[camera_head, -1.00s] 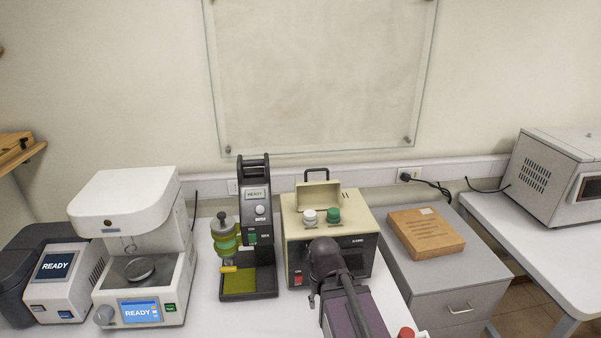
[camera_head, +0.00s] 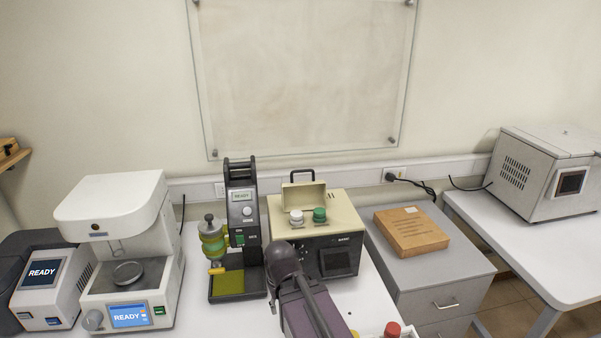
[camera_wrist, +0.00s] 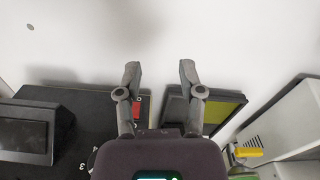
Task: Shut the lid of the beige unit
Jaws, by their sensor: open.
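The beige unit (camera_head: 344,217) stands on the white bench in the head view, with a dark front panel. Its lid (camera_head: 303,195) stands raised at the back, with a dark handle behind it. A white cap and a green cap (camera_head: 319,214) sit on top in front of the lid. My arm covers the unit's front left. My gripper (camera_wrist: 160,78) is open and empty in the wrist view, pointing at bare white surface. The unit's black front with a red switch (camera_wrist: 142,107) shows left of the fingers. The gripper's fingertips are hidden in the head view.
A dark stand device with a green-yellow tray (camera_head: 228,283) is close left of the unit; the tray also shows in the wrist view (camera_wrist: 222,112). A white READY machine (camera_head: 118,205) is farther left. A wooden box (camera_head: 411,231) lies on the grey cabinet at right. A red-capped bottle (camera_head: 392,329) is near the front.

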